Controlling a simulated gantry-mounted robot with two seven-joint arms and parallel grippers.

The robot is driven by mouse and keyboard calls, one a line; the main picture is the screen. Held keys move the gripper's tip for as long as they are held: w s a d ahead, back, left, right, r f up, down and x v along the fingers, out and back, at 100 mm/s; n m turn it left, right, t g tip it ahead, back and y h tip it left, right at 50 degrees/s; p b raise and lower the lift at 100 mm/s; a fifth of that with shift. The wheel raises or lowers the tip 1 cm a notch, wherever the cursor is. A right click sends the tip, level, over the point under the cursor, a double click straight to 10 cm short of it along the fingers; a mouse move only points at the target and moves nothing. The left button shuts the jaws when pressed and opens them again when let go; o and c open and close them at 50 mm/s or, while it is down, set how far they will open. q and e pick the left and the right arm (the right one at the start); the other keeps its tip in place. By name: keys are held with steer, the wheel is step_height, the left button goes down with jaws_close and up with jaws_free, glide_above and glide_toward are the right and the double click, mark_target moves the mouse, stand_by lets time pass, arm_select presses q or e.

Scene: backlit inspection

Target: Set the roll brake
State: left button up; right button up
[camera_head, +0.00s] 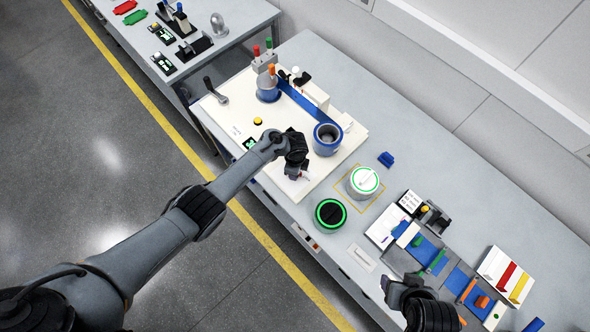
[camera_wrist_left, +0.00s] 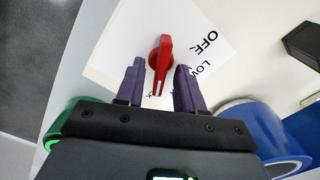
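The red brake knob (camera_wrist_left: 161,58) shows in the left wrist view, on a white label plate (camera_wrist_left: 115,45) with "OFF" and part of "LOW" readable and the other print hidden. My left gripper (camera_wrist_left: 159,67) is open, with one purple finger on each side of the knob and a visible gap to each. In the head view my left gripper (camera_head: 296,172) is low over the near edge of the cream machine board (camera_head: 236,118), hiding the knob. My right gripper (camera_head: 396,288) is beside the assembly fixtures at lower right; its fingers are too unclear to judge.
A blue roll (camera_head: 326,138) stands just beyond my left gripper, with a blue web (camera_head: 300,101) running to another roll (camera_head: 268,90). A black-and-green round unit (camera_head: 330,214) and a white round unit (camera_head: 362,182) stand right of the board. A lever (camera_head: 215,90) rises at left.

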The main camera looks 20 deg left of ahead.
arm_select(q)
step_height(320, 180, up, 11)
steer(key=p, duration=0.3)
stand_by(0.5)
steer(key=shift+f, duration=0.15)
